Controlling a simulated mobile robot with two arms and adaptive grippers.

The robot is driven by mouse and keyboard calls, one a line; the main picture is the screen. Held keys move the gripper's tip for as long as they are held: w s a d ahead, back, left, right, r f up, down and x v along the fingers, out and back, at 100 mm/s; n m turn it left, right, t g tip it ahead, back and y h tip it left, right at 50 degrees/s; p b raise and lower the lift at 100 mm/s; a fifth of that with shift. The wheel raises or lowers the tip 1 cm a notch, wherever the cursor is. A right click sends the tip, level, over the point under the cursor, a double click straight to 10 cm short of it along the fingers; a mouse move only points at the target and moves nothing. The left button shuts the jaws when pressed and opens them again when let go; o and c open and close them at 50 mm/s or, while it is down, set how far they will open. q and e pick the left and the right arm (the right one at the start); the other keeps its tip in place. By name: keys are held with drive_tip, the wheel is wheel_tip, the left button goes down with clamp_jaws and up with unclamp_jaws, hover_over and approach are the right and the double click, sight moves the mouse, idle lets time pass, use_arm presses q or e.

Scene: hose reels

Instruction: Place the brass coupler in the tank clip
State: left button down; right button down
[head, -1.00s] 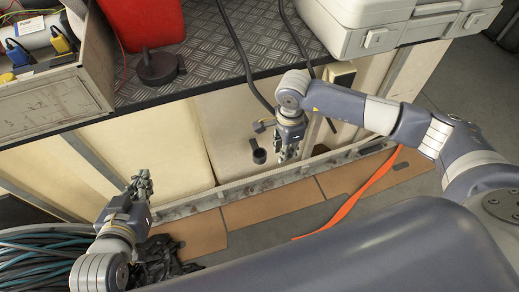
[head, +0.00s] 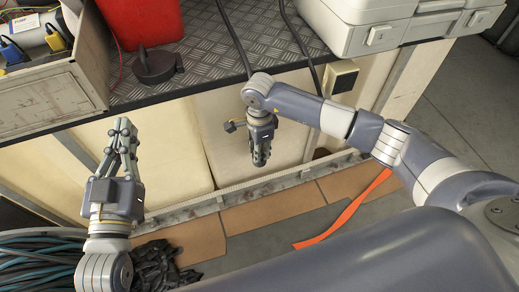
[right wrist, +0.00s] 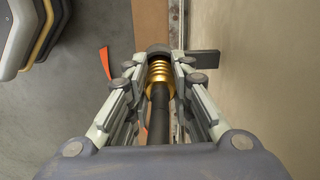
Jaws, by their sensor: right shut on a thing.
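My right gripper (head: 261,158) points down in front of the cream tank wall (head: 219,130) in the head view. In the right wrist view its fingers (right wrist: 160,72) are shut on the brass coupler (right wrist: 159,74), a ribbed gold piece on a black hose (right wrist: 159,115). A black ring-like piece with a side arm (right wrist: 204,63), apparently the tank clip, shows at the coupler's far end. I cannot tell whether the coupler is inside it. In the head view the gripper hides coupler and clip. My left gripper (head: 124,128) is raised at the left, holding nothing visible; its finger gap is unclear.
A metal deck (head: 215,58) above the tank carries a red container (head: 145,20), a black round fitting (head: 154,66) and a pale case (head: 380,25). Coiled hoses (head: 38,262) lie lower left. An orange strip (head: 345,217) lies on the floor.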

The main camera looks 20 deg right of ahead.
drive_tip(key=shift+f, duration=0.1)
drive_tip(key=c, duration=1.4)
unclamp_jaws()
use_arm(q)
drive_tip(key=shift+r, duration=0.45)
